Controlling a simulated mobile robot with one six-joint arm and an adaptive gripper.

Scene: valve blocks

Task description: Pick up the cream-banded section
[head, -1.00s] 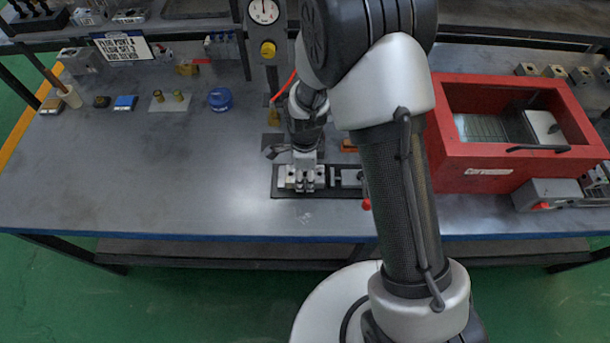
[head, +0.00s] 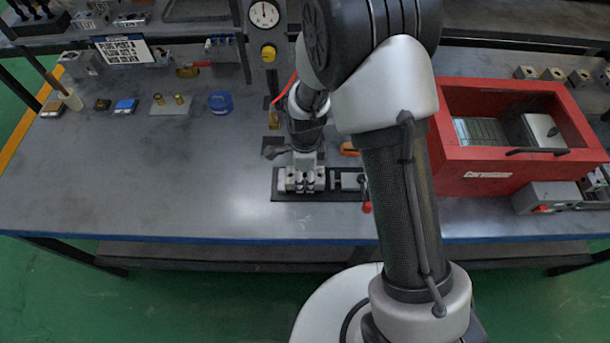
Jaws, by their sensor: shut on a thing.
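My gripper (head: 306,168) points down over the black base plate (head: 283,197) near the front middle of the bench. It is shut on a grey metal valve section, part of a row of grey valve blocks (head: 292,181) on that plate. My gripper hides much of the held section's top. No cream band can be made out at this size. The held section looks low, level with the blocks around it; I cannot tell whether it is clear of the plate.
A grey clamp part with a red knob (head: 367,207) is right of the blocks, partly behind my arm. A red open box (head: 490,165) stands at right. A gauge column (head: 264,60) rises behind my gripper. A blue round piece (head: 220,101) stands left; the front left bench is clear.

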